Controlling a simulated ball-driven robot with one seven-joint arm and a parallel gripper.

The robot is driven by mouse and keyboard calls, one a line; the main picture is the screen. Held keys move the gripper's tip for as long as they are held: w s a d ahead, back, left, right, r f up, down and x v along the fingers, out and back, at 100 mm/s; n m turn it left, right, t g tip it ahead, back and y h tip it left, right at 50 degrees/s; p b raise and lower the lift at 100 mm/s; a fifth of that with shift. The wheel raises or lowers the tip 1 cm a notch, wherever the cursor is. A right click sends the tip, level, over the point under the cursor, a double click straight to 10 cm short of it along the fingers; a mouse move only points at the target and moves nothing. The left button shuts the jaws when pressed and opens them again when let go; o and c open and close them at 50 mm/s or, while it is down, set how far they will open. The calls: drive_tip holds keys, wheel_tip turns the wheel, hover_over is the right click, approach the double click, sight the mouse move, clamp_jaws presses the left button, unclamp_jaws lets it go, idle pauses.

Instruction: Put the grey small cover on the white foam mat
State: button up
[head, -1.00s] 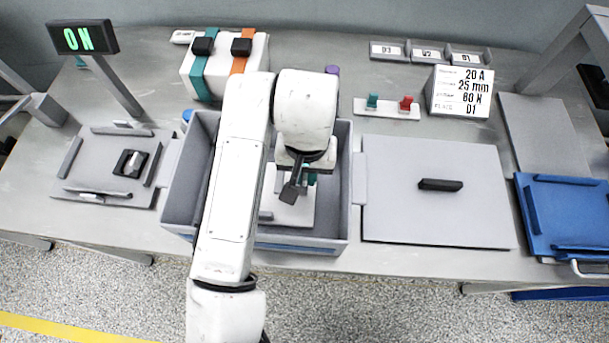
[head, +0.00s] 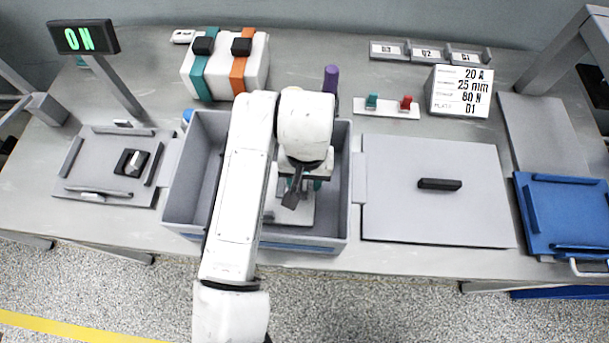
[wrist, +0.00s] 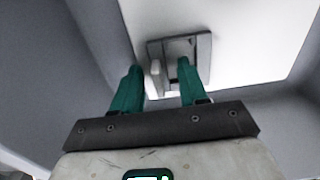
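The white foam mat (head: 304,212) lies on the floor of the grey bin, partly hidden by my arm; it fills much of the wrist view (wrist: 250,30). A small grey square plate with a raised light block, which looks like the grey small cover (wrist: 200,45), shows over the white mat in the wrist view. I cannot tell whether it rests on it. My gripper (wrist: 160,72) points down into the bin, its green fingers apart on either side of the raised block. A clear gap shows between the fingers. In the head view my arm hides the cover.
The grey bin (head: 183,185) has high walls around my gripper. A large grey lid with a black handle (head: 440,184) lies to its right, a grey panel with a black switch (head: 131,163) to its left. A purple cylinder (head: 331,78) stands behind the bin.

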wheel_tip(320, 180, up, 12)
drive_tip(key=shift+d+r, duration=0.15)
drive_tip(key=shift+r, duration=0.05)
idle(0.5)
